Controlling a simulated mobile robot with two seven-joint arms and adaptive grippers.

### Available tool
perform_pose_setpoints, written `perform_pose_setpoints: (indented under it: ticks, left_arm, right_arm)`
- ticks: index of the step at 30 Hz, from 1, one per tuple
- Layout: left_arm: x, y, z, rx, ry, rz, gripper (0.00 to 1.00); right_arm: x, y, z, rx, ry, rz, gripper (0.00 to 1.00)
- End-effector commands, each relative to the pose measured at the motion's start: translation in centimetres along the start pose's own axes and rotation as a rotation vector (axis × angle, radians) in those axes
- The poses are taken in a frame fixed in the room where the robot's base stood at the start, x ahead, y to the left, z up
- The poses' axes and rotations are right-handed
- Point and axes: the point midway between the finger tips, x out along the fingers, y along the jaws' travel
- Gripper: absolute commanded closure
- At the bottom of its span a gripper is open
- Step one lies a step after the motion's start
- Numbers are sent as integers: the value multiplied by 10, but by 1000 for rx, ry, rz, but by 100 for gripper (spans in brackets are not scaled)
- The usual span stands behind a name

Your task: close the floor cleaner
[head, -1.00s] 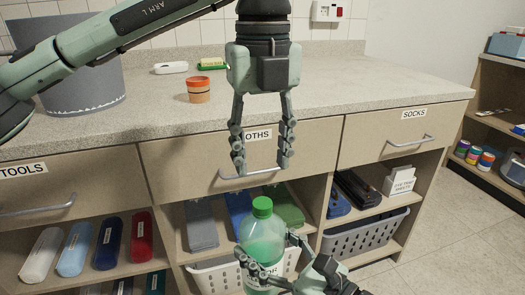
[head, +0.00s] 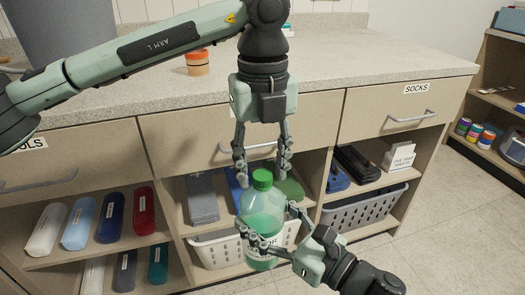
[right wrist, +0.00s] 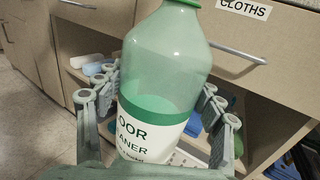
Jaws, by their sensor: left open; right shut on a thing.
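The floor cleaner (head: 258,205) is a clear bottle with green liquid and a white label, held upright in front of the open shelves. A green cap (head: 262,180) sits on its neck; I cannot tell how tightly. My right gripper (head: 266,219) is shut around the bottle's body. In the right wrist view the bottle (right wrist: 160,70) stands between the fingers, and only the cap's lower edge (right wrist: 185,3) shows. My left gripper (head: 262,172) points down from above, open, with its fingertips on either side of the cap and gaps showing.
The drawer front with its handle (head: 205,148) is close behind my left gripper. Shelves behind the bottle hold a white basket (head: 215,248) and folded cloths (head: 201,200). An orange cup (head: 197,63) stands on the counter (head: 335,65). Floor is free at right.

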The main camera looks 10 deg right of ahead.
Motion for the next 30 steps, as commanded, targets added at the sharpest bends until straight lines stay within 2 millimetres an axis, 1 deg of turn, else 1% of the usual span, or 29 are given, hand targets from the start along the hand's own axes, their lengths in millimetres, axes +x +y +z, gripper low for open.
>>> perform_pose_setpoints:
  ticks: [1, 8, 19, 23, 26, 29, 30]
  left_arm:
    - [1, 0, 0, 0, 0, 0, 55]
    - [1, 0, 0, 0, -1, -1, 55]
    - [1, 0, 0, 0, -1, -1, 100]
    - [1, 0, 0, 7, -1, -1, 100]
    - [1, 0, 0, 87, -1, -1, 100]
    - [1, 0, 0, 282, -2, -1, 100]
    - [1, 0, 0, 382, -2, -1, 100]
  right_arm:
    - [0, 0, 2, -1, -4, 1, 100]
    - [0, 0, 2, -1, -4, 1, 100]
    - [0, 0, 2, -1, -4, 1, 100]
    - [0, 0, 2, -1, -4, 1, 100]
    - [0, 0, 2, -1, -4, 1, 100]
    - [0, 0, 2, -1, -4, 1, 100]
    - [0, 0, 2, -1, -4, 1, 100]
